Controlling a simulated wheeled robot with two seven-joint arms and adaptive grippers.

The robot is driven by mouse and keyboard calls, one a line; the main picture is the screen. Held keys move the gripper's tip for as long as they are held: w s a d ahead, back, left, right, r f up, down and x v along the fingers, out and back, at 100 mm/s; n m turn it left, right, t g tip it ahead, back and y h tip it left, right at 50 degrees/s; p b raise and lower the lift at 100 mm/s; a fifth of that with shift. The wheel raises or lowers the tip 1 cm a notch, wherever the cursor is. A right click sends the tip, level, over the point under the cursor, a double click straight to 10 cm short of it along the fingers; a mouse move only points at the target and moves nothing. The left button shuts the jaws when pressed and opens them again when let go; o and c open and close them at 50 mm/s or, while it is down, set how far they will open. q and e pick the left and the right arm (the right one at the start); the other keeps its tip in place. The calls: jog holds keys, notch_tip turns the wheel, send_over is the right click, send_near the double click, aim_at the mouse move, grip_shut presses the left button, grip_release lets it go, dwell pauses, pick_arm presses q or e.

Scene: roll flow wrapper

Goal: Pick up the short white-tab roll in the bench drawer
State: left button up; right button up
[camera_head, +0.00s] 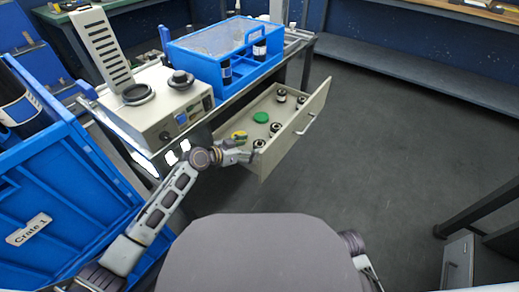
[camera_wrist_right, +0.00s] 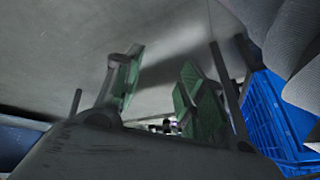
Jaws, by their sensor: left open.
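The bench drawer (camera_head: 285,150) is pulled open and holds several small dark rolls with pale ends. One roll (camera_head: 281,96) stands near the back, another (camera_head: 275,128) stands farther forward, and a third (camera_head: 259,144) is at the near end beside my left gripper. Which one has the white tab is too small to tell. My left gripper (camera_head: 246,155) is open at the drawer's near left corner, with no roll clearly between its fingers. My right gripper (camera_wrist_right: 155,90) is open and empty over the grey floor, away from the drawer.
A green disc (camera_head: 261,117) and a yellow-and-dark item (camera_head: 239,136) are also in the drawer. A beige machine (camera_head: 160,105) and a blue crate (camera_head: 215,65) stand on the bench above. A large blue crate (camera_head: 75,205) stands left. Floor right of the drawer is clear.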

aim_at(258, 144)
pick_arm(q)
jog(key=shift+w+d+f, duration=0.2)
jog(key=shift+w+d, duration=0.1)
jog(key=shift+d, duration=0.2)
jog(key=shift+b+x, duration=0.55)
jog(key=shift+x, duration=0.25)
jog(key=shift+b+x, duration=0.35)
jog(key=shift+x, duration=0.75)
pick_arm(e)
jog(key=shift+t+y, duration=0.3)
jog(key=shift+t, duration=0.2)
jog(key=shift+w+a+f, duration=0.1)
jog(key=shift+a+f, duration=0.15)
jog(key=shift+f, duration=0.8)
jog(key=shift+a+f, duration=0.2)
jog(key=shift+f, duration=0.8)
pick_arm(q)
jog(key=shift+c, duration=0.2)
jog(key=c, duration=1.2)
jog(key=shift+o, duration=0.2)
jog(key=shift+r, duration=0.2)
pick_arm(e)
jog(key=shift+r, duration=0.1)
